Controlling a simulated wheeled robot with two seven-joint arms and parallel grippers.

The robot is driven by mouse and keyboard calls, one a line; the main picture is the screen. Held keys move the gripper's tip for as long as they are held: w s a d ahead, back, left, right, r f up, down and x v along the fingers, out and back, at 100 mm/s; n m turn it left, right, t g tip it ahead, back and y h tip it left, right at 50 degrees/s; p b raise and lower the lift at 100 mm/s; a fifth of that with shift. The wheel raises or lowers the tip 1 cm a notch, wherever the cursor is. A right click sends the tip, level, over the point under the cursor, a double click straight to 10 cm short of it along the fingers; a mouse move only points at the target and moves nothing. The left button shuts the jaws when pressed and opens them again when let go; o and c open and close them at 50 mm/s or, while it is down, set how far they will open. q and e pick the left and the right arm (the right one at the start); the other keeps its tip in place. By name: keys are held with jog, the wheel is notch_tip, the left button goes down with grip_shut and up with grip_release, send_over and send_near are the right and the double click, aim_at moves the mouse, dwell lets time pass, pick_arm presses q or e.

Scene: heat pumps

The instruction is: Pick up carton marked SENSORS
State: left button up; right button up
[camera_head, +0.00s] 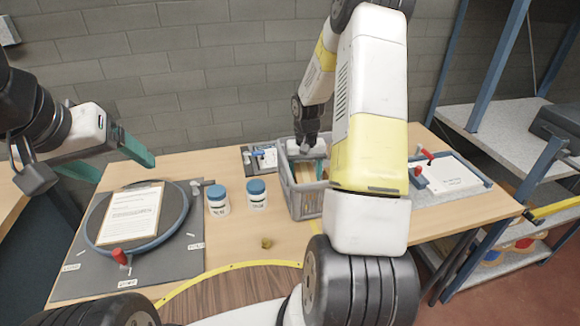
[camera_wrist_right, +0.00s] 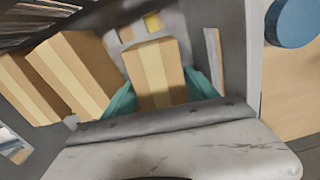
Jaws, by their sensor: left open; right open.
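Several plain brown cartons stand in a grey crate (camera_head: 304,203) at the back of the table. In the right wrist view, one carton (camera_wrist_right: 155,75) lies between my right gripper's teal fingers (camera_wrist_right: 162,90), with a finger on each side; contact cannot be told. Two more cartons, a near one (camera_wrist_right: 75,72) and a farther one (camera_wrist_right: 25,90), are to its left. No SENSORS marking is readable on any of them. In the head view my right gripper (camera_head: 310,158) reaches down into the crate, partly hidden by my arm. My left gripper (camera_head: 112,165) is open and empty above the table's left side.
Two blue-lidded jars (camera_head: 218,200) (camera_head: 256,194) stand left of the crate. A round fixture with a clipboard (camera_head: 132,215) is at the left. A grey board with red handles (camera_head: 450,178) is right of the crate.

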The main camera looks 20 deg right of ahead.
notch_tip(320, 180, down, 2)
jog(key=shift+f, duration=0.1)
jog(key=c, duration=1.4)
jog(key=shift+o, duration=0.2)
